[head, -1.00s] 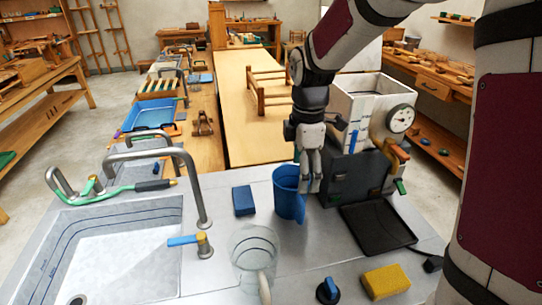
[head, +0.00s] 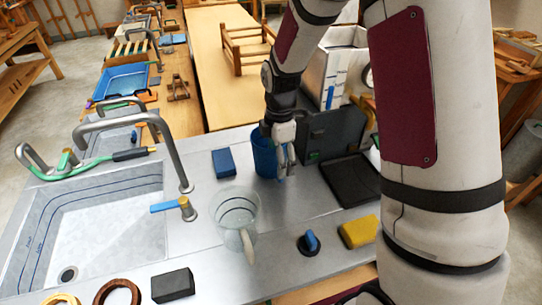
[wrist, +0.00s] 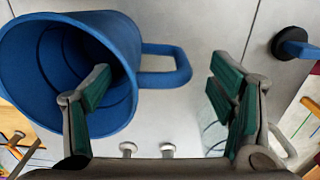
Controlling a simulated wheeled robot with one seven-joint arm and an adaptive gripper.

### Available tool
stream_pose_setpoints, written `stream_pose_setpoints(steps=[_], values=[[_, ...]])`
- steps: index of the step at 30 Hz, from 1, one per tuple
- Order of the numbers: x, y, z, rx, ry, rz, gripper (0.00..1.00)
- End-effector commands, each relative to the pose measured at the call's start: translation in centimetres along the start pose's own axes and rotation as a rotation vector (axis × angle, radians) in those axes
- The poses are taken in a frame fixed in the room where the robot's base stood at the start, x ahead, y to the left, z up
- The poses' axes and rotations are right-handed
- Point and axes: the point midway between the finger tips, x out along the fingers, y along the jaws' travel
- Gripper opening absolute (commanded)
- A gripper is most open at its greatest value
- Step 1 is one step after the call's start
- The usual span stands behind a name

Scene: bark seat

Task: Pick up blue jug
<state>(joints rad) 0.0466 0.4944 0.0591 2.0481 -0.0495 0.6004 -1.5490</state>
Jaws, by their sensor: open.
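The blue jug (head: 263,152) stands upright on the grey counter, behind the clear jug. In the wrist view the blue jug (wrist: 120,30) shows its open mouth at the left, with its handle (wrist: 183,68) pointing right. My gripper (head: 284,163) is open at the jug's right side, by the handle. In the wrist view my gripper (wrist: 160,88) has one green-padded finger over the jug's mouth and the other to the right of the handle. The handle appears between the fingers; I cannot tell whether either finger touches the jug.
A clear jug (head: 237,210) stands in front. A blue sponge (head: 223,163) lies left, and a sink (head: 100,230) with taps is beyond it. A dark machine (head: 335,132) and black tray (head: 350,180) are close at right. A blue-handled knob (head: 310,243) and yellow sponge (head: 359,231) are nearer.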

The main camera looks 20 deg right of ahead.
Motion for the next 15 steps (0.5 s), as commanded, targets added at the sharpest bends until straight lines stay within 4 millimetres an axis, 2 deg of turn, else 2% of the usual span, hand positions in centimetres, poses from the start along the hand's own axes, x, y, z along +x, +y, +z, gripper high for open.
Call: stream_pose_setpoints(steps=[6, 15], values=[[3.0, 0.0, 0.0, 0.000, 0.000, -0.003, 0.77], [3.7, 0.1, 0.1, 0.000, 0.000, 0.000, 0.77]])
